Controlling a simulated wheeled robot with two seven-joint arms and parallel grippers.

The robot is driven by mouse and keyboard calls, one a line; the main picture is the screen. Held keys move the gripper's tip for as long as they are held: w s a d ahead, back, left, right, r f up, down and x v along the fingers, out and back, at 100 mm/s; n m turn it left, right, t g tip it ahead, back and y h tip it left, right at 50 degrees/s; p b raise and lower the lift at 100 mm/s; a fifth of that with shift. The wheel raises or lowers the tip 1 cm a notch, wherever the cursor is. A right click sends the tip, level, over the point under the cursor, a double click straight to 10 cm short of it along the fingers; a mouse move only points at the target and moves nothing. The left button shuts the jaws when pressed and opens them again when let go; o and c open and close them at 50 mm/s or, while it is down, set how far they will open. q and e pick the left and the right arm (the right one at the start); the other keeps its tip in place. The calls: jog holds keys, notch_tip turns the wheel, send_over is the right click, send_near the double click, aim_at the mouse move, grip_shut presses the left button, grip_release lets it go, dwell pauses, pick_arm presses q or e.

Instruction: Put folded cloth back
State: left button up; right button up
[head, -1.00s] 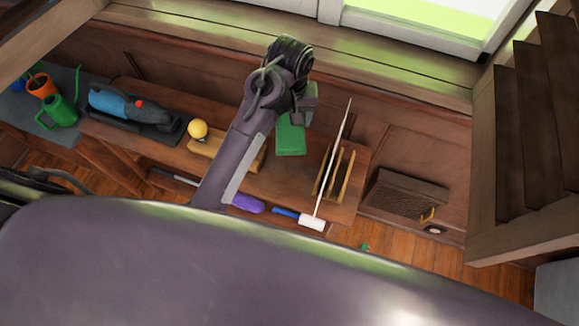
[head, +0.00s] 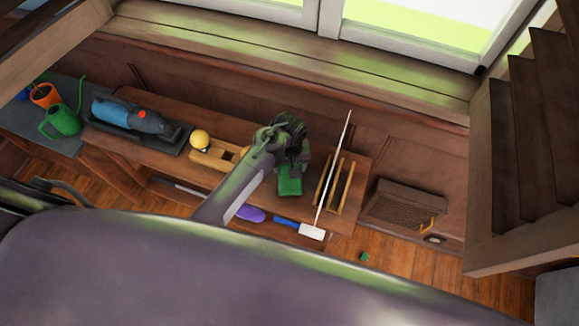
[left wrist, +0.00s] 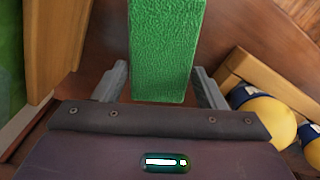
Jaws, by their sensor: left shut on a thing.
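The green folded cloth (head: 290,183) hangs over the middle-right part of the wooden bench, just left of the wooden rack (head: 341,185). My left gripper (head: 292,160) is shut on it. In the left wrist view the cloth (left wrist: 166,45) is a textured green block between the two grey fingers of the left gripper (left wrist: 160,82). Whether its lower end touches the bench top is not clear. My right gripper is not in view.
Left of the cloth is a wooden block (head: 212,155) with a yellow ball (head: 200,139). A long thin rod (head: 334,165) stands by the rack. A blue tool (head: 130,116) and green watering can (head: 61,121) are farther left. A purple item (head: 250,213) lies below.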

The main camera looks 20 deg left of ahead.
pick_arm(q)
jog(key=shift+f, duration=0.85)
jog(key=o, duration=0.9)
jog(key=shift+r, duration=0.55)
notch_tip(320, 180, up, 11)
